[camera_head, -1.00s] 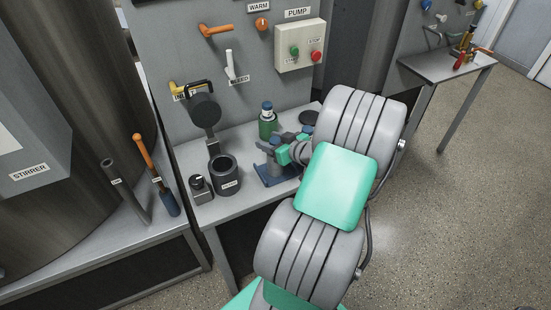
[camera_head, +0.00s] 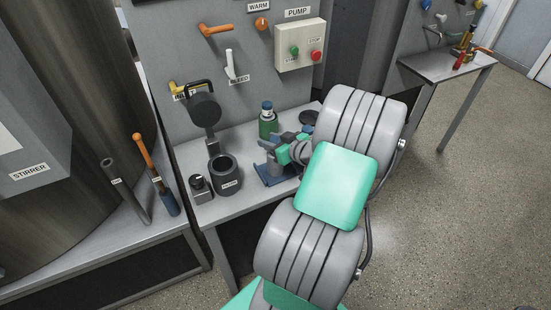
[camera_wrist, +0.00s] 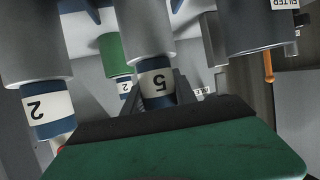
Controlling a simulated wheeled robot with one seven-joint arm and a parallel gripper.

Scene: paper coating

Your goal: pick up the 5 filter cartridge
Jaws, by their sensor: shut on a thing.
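The 5 filter cartridge (camera_wrist: 157,83) shows in the wrist view, upside down, with a grey body, a blue band and a white label reading 5. My gripper (camera_wrist: 162,92) is shut on its banded end, with dark fingers on either side. In the head view my gripper reaches over a blue stand (camera_head: 272,176) on the bench. My arm hides much of the stand, and I cannot make out the 5 label there.
A green bottle with a blue cap (camera_head: 267,121) stands close behind my gripper; a green item shows in the wrist view (camera_wrist: 114,55). A dark cup (camera_head: 225,175) and a small weight-like block (camera_head: 200,190) stand left on the bench (camera_head: 240,208). The panel (camera_head: 150,50) rises behind.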

